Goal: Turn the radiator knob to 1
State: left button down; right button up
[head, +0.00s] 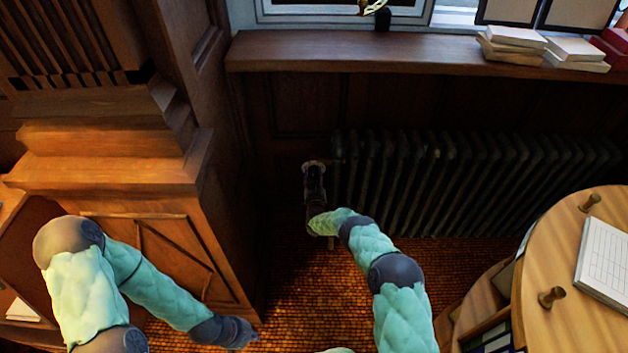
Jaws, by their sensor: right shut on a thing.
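The dark ribbed radiator (440,185) stands under the window sill. Its knob (313,165) shows at its left end as a small pale-rimmed shape; any numbers on it are too small and dark to read. My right arm reaches up to it from below, and my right gripper (315,186) is shut on the knob, partly hiding it. My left gripper (240,334) hangs low at the left, well away from the knob, in front of the wooden cabinet; its fingers are too dark to tell apart.
The wooden sill (400,58) juts out above the radiator, with stacks of books (515,38) at its right. A carved wooden cabinet (110,170) stands close on the left. A round wooden table (590,265) fills the lower right. Woven carpet (285,290) lies between.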

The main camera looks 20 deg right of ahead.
jog(key=m+b, duration=0.2)
jog(key=m, duration=0.1)
jog(key=m+b, duration=0.3)
jog(key=f+m+b, duration=0.1)
jog(key=m+b, duration=0.2)
jog(key=shift+s+a, duration=0.1)
jog(key=shift+a, duration=0.25)
jog(key=shift+m+b, duration=0.55)
jog(key=shift+m, duration=0.65)
jog(key=m, duration=0.2)
jog(key=shift+a+r+m+h+b, duration=0.1)
jog(key=shift+m+h+b, duration=0.2)
jog(key=shift+h, duration=0.1)
jog(key=shift+r+m, duration=0.1)
jog(key=shift+m, duration=1.5)
jog(key=shift+a, duration=0.1)
jog(key=o, duration=1.1)
jog(key=shift+c, duration=0.2)
jog(key=shift+o, duration=0.4)
jog(key=shift+r, duration=0.15)
